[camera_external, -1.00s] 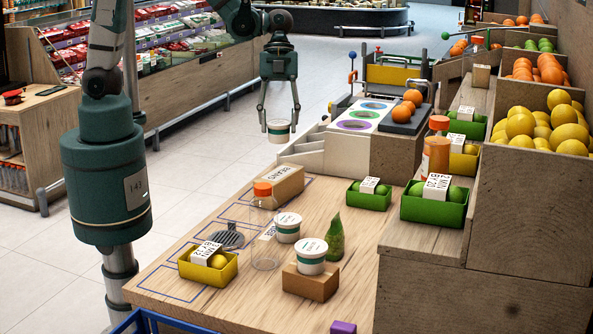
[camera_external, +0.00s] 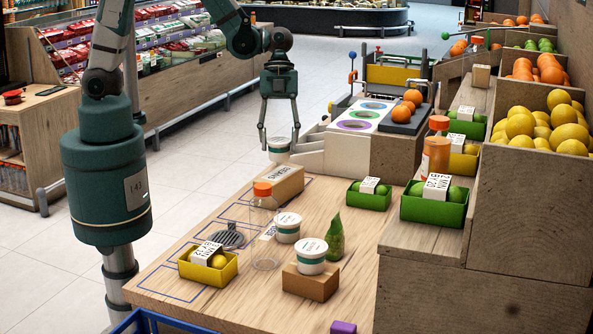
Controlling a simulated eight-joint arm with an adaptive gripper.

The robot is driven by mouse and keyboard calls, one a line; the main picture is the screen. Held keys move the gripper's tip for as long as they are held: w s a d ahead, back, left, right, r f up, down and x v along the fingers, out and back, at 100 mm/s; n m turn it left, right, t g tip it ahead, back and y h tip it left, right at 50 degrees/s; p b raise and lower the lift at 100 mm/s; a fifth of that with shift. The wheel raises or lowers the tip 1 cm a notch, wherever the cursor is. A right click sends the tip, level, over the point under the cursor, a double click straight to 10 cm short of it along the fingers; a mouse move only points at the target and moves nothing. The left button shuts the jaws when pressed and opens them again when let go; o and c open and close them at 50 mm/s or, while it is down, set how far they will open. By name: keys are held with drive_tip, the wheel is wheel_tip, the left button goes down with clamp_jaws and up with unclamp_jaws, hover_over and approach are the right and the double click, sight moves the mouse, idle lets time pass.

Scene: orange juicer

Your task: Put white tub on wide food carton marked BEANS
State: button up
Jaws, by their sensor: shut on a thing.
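A white tub (camera_external: 279,149) with a green band is held upright between the fingertips of my gripper (camera_external: 280,144). The wide carton marked BEANS (camera_external: 284,186), light brown, lies on the wooden table beyond the clear bottle. The held tub appears just above the carton's far edge; I cannot tell whether the two touch. Two similar white tubs are on the table side: one (camera_external: 287,230) stands beside the bottle, and another (camera_external: 312,252) sits on a small brown box (camera_external: 310,284).
A clear bottle with an orange cap (camera_external: 263,190) stands close in front of the carton. A yellow crate (camera_external: 224,271), a drain grate (camera_external: 229,236), a green pouch (camera_external: 334,238) and a green crate (camera_external: 369,200) are nearby. The table's right-front area is mostly clear.

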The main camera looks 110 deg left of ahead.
sight(279, 154)
drive_tip(key=shift+f, duration=0.1)
drive_tip(key=shift+f, duration=1.95)
drive_tip(key=shift+f, duration=0.15)
drive_tip(key=o, duration=0.9)
drive_tip(key=shift+o, duration=0.2)
drive_tip(key=shift+r, duration=0.25)
drive_tip(key=v, duration=1.1)
drive_tip(key=shift+s+a+r, duration=0.15)
drive_tip(key=shift+a+r, duration=0.1)
drive_tip(key=shift+r, duration=0.1)
